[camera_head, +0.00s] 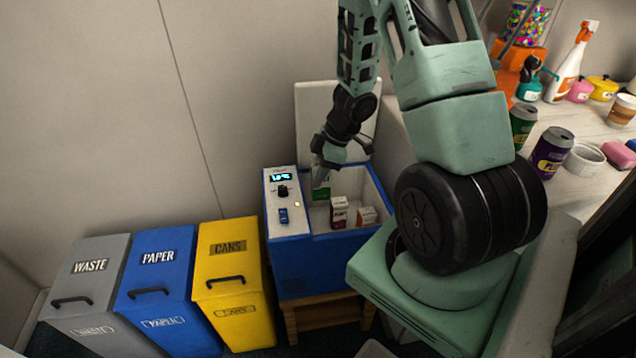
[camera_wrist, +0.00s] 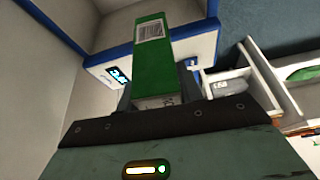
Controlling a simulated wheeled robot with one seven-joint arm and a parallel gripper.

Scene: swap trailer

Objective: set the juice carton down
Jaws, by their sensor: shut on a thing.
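The juice carton (camera_wrist: 168,58) is green with a white barcode label, and in the wrist view it lies between the fingers of my gripper (camera_wrist: 160,105). In the head view my gripper (camera_head: 322,178) reaches down into the open blue cool box (camera_head: 306,262), near its control panel side. A green part of the carton (camera_head: 320,188) shows just below the fingers, inside the box. My gripper is shut on the carton. The carton's lower end is hidden in the head view, so I cannot tell if it touches the box floor.
Two small cartons (camera_head: 339,212) (camera_head: 366,217) stand inside the box, right of my gripper. The raised white lid (camera_head: 335,115) is behind. Grey, blue and yellow bins (camera_head: 231,262) stand at left. A cluttered counter (camera_head: 570,195) with cans and bottles is at right.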

